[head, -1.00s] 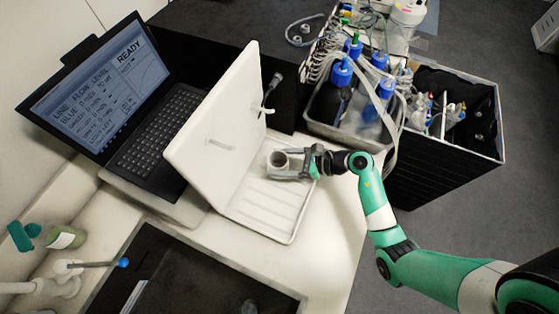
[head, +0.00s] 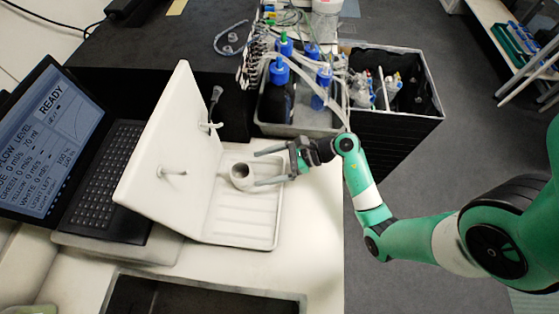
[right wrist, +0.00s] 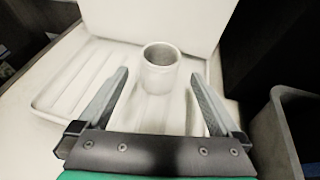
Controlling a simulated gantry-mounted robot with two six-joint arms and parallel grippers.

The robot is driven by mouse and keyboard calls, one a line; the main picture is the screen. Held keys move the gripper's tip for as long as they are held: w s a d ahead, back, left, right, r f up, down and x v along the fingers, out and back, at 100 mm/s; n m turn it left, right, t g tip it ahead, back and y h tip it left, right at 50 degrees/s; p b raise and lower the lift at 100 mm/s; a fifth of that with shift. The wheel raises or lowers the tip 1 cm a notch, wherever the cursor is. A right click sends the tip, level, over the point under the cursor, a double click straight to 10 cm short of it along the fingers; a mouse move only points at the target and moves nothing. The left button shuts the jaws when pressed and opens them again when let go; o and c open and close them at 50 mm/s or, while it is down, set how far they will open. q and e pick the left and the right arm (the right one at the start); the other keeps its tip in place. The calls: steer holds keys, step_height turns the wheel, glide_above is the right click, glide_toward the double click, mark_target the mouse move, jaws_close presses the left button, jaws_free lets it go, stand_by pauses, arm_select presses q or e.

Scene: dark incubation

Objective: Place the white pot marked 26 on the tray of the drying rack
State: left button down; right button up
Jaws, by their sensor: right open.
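The white pot (head: 241,175) stands upright on the tray (head: 247,229) of the white drying rack, close to the rack's upright back panel (head: 168,150). It also shows in the right wrist view (right wrist: 160,72), with its open top up and no marking legible. My right gripper (head: 262,168) is open. Its fingers (right wrist: 160,90) are spread wide on either side of the pot's near front, with clear gaps and no contact visible. My left gripper is not in view.
A laptop (head: 75,150) reading READY stands left of the rack. Behind it, a grey bin (head: 297,122) holds blue-capped bottles, beside a black crate (head: 400,115). A dark sink (head: 190,297) lies in front. The tray's near part is bare.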

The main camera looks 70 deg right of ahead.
steer(key=v, duration=0.5)
steer(key=shift+s, duration=0.15)
